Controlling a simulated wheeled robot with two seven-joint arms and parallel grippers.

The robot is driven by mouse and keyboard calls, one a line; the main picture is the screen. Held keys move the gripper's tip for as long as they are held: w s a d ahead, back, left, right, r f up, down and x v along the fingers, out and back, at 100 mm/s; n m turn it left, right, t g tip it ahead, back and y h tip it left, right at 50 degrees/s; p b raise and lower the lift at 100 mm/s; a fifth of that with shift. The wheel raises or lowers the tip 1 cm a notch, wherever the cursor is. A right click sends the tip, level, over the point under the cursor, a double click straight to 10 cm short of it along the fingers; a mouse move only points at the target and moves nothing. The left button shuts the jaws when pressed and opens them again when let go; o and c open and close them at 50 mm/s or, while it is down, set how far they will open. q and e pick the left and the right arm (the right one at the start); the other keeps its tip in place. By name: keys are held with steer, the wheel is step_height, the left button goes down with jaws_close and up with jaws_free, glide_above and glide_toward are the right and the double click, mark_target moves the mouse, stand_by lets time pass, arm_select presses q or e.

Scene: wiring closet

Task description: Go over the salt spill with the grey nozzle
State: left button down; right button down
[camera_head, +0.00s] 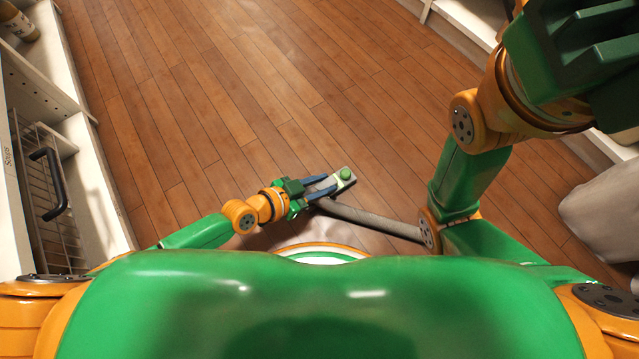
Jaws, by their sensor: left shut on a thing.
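My left gripper (324,186) reaches in low over the floor near the middle, its blue fingers shut on the grey nozzle (372,220). The nozzle's long grey tube runs from the fingers to the right, where my right arm hides its end. A small pale grey block with a green knob (345,174) shows at the fingertips; I cannot tell whether it is part of the nozzle. My right gripper's green body fills the upper right corner, its fingers out of sight. A faint whitish patch (300,231) lies in front of my body; I cannot tell whether it is salt.
The wood floor (215,95) is open ahead. A white shelf unit (95,170) with a wire basket (45,215) and black handle stands along the left. A pale grey lumpy thing (608,215) is at the right edge. A white ledge (465,22) runs along the upper right.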

arm_select(q)
steer(key=shift+w+d+r, duration=0.1)
steer(key=shift+w+d, duration=0.35)
steer(key=shift+d, duration=0.25)
steer(key=shift+s+a+f, duration=0.2)
steer(key=shift+s+a, duration=0.5)
steer(key=shift+a, duration=0.3)
steer(key=shift+w+d+r, duration=0.15)
steer(key=shift+w+d, duration=0.55)
steer(key=shift+d, duration=0.3)
steer(key=shift+s+a, duration=0.2)
steer(key=shift+a, duration=0.1)
steer(key=shift+s+a+f+b, duration=0.2)
steer(key=shift+s+a+b, duration=0.1)
steer(key=shift+s+a, duration=0.35)
steer(key=shift+w+d+r, duration=0.1)
steer(key=shift+w+d, duration=0.7)
steer(key=shift+d, duration=0.1)
steer(key=shift+s+a, duration=0.7)
steer(key=shift+a, duration=0.25)
steer(key=shift+r, duration=0.1)
